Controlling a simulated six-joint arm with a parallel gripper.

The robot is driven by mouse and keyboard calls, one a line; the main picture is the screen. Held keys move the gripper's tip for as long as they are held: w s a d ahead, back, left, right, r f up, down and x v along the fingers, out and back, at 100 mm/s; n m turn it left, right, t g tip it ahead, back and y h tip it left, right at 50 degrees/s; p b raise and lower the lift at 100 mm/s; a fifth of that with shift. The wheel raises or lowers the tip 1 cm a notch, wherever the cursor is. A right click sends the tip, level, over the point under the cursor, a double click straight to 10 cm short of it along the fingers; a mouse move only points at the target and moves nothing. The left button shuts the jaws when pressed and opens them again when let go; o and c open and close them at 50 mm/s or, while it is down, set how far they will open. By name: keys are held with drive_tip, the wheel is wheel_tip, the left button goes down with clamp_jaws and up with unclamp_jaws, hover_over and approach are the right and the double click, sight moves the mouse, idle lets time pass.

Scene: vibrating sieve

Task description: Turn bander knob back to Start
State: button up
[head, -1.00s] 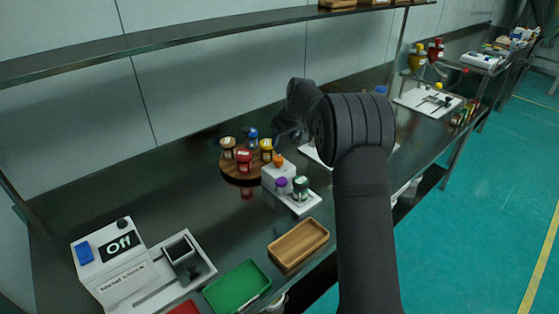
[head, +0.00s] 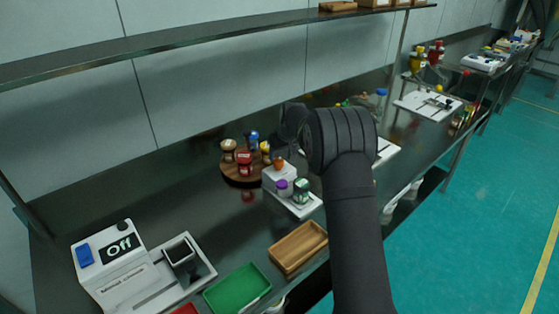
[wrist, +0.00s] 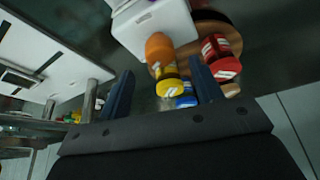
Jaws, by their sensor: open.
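A small white device (head: 275,178) stands mid-table with an orange knob (head: 279,164) on it. No label on it is readable, so I cannot confirm that it is the bander or where the knob points. In the wrist view the white housing (wrist: 155,22) is at the top and the orange knob (wrist: 160,47) is just beyond and between the fingertips. My gripper (wrist: 160,67) is open, with a dark finger on each side and nothing held. It appears apart from the knob. In the head view my arm mostly hides the gripper.
A round wooden tray (head: 229,172) with several jars stands behind the device; a red jar (wrist: 220,58) is near the right finger. A purple-topped item (head: 282,187) and green jar (head: 301,191) are in front. A wooden tray (head: 322,247) and green tray (head: 238,289) lie nearer.

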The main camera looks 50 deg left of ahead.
sight(279, 161)
drive_tip(key=x, duration=0.5)
drive_tip(key=shift+r, duration=0.1)
drive_tip(key=c, duration=1)
